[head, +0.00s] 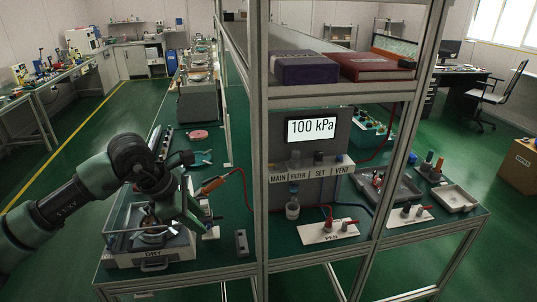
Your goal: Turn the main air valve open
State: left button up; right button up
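A grey air panel (340,140) stands behind a frame post at the centre, with a display reading 100 kPa. The strip (309,173) under it is labelled MAIN, FILTER, SET and VENT. MAIN is the leftmost label, close to the post; its valve handle is too small and dark to tell its position. My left gripper (190,222) is left of the post, low over a clear-walled box labelled DRY (152,257), well apart from the panel. Whether its fingers are open or hold something is not clear. My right gripper is out of view.
The metal post (254,150) stands between my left arm and the panel. A shelf above holds a purple box (304,68) and a red case (374,66). A PEN plate (328,231), a small bottle (292,208) and grey trays (390,187) occupy the bench below.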

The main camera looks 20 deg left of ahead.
aim_at(275, 166)
jog(key=i, duration=1.2)
